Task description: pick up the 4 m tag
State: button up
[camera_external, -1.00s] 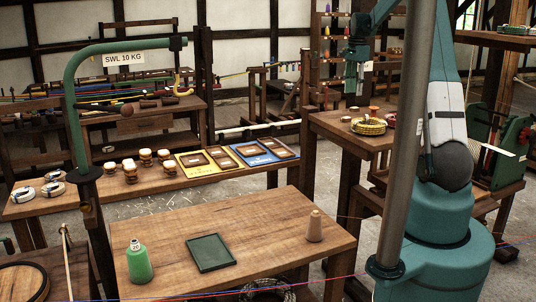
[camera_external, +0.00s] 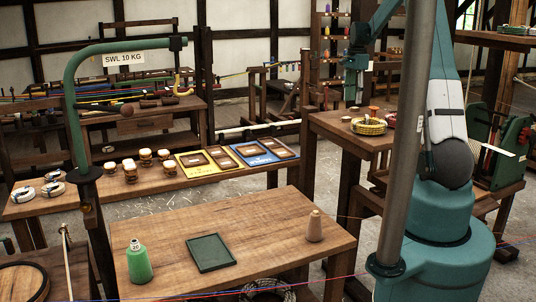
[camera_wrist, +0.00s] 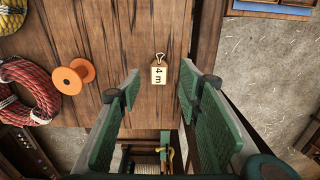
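The 4 m tag (camera_wrist: 158,72) is a small pale wooden tag with dark lettering and a metal loop at its top. It lies on the brown wooden bench top (camera_wrist: 120,30) in the wrist view. My gripper (camera_wrist: 160,84) is open, with one green-padded finger on each side of the tag in the picture and nothing between the pads. In the external view my gripper (camera_external: 352,92) hangs above the left part of the raised bench at the right. The tag is too small there to make out surely.
An orange spool (camera_wrist: 68,77) and a red rope coil (camera_wrist: 32,92) lie left of the tag, with a yellow rope (camera_wrist: 12,14) in the corner. The bench edge is close on the tag's right. A green tray (camera_external: 210,252) is on the front table.

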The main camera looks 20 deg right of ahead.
aim_at(353, 108)
jog(key=shift+s+f+p, duration=0.1)
jog(key=shift+f+p, duration=0.25)
jog(key=shift+f, duration=1.65)
jog(key=c, duration=0.7)
